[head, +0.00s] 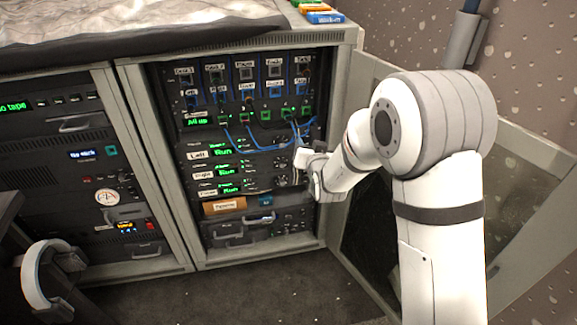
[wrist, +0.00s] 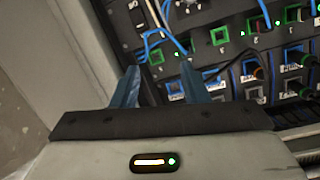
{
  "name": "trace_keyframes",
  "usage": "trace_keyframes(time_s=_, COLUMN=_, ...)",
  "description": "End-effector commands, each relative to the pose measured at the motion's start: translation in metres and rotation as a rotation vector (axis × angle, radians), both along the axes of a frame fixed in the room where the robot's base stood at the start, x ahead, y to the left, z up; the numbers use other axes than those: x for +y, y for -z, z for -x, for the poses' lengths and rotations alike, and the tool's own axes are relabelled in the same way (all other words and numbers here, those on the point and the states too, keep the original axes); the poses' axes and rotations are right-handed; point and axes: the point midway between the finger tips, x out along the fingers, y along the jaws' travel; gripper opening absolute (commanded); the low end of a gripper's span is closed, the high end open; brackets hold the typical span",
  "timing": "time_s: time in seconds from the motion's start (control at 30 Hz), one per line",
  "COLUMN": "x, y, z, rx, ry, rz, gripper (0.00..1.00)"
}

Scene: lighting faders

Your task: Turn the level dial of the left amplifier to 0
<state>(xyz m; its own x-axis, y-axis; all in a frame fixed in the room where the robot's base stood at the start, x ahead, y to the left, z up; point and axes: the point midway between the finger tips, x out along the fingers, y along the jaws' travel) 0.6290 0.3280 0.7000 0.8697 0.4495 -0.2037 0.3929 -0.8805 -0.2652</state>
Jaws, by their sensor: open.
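The left amplifier (head: 223,151) is the unit labelled "Left" in the open rack in the head view, with a green "Run" readout. It is the top of three similar units, with "Right" (head: 203,175) below it. My gripper (head: 300,157) is at the right end of these units, close to their front. It covers that part of the left amplifier, so I cannot make out its level dial or the dial's setting. In the wrist view my gripper (wrist: 158,78) has its two bluish fingers apart with nothing held between them.
A patch panel (head: 246,95) with blue cables (head: 262,148) is above the amplifiers; cables hang near my gripper. The rack's side post (head: 338,130) and open door (head: 520,190) are close on the right. The floor (head: 270,295) in front is clear.

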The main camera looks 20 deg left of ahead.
Motion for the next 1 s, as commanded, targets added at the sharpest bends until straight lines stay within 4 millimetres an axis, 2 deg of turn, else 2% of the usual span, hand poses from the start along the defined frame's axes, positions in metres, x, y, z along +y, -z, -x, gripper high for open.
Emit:
trace_keyframes(time_s=0.03, x=0.019, y=0.037, z=0.001, rx=-0.034, ry=-0.021, rz=-0.028, gripper=0.41)
trace_keyframes(time_s=0.1, x=0.037, y=0.054, z=0.003, rx=-0.081, ry=-0.04, rz=-0.069, gripper=0.41)
trace_keyframes(time_s=0.23, x=0.056, y=0.072, z=0.007, rx=-0.138, ry=-0.06, rz=-0.118, gripper=0.41)
trace_keyframes(time_s=0.37, x=0.064, y=0.076, z=0.005, rx=-0.159, ry=-0.068, rz=-0.136, gripper=0.41)
trace_keyframes(time_s=0.8, x=0.097, y=0.076, z=-0.048, rx=-0.159, ry=-0.066, rz=-0.136, gripper=0.41)
trace_keyframes(time_s=1.0, x=0.102, y=0.074, z=-0.057, rx=-0.158, ry=-0.067, rz=-0.135, gripper=0.41)
